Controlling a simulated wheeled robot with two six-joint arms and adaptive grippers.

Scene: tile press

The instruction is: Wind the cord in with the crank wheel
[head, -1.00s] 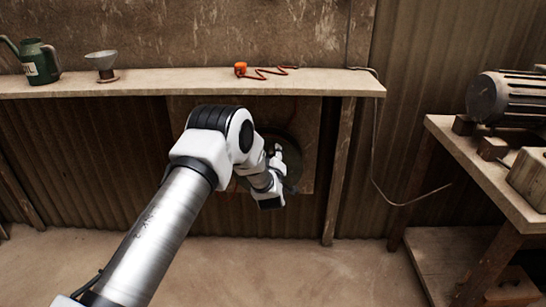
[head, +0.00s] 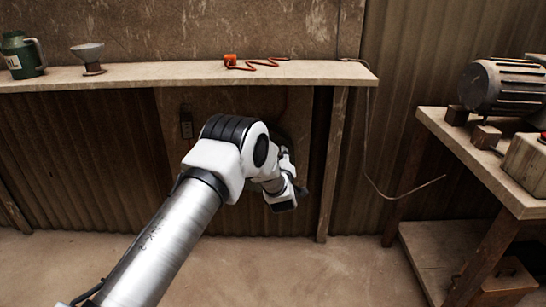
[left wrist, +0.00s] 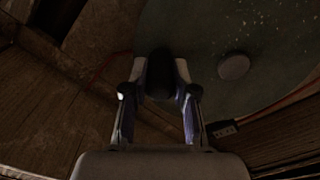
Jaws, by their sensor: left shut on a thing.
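The crank wheel is a dark green disc (left wrist: 260,35) with a round grey hub (left wrist: 234,67) in the left wrist view. In the head view it is under the shelf, mostly hidden behind my left arm. My left gripper (left wrist: 160,82) is shut on the wheel's dark crank handle (left wrist: 160,68), which stands between the two fingers. In the head view its fingers are hard to make out. An orange-red cord (head: 258,65) lies in bends on the shelf, with an orange end piece (head: 230,60). A thin red line, perhaps cord, crosses near the wheel in the left wrist view (left wrist: 112,62). My right gripper is out of view.
The shelf (head: 160,74) carries a green can (head: 20,55) and a funnel (head: 90,58). A bench (head: 480,165) with a motor (head: 505,87) stands at the right. A thin wire (head: 368,140) hangs right of the shelf. The floor in front is open.

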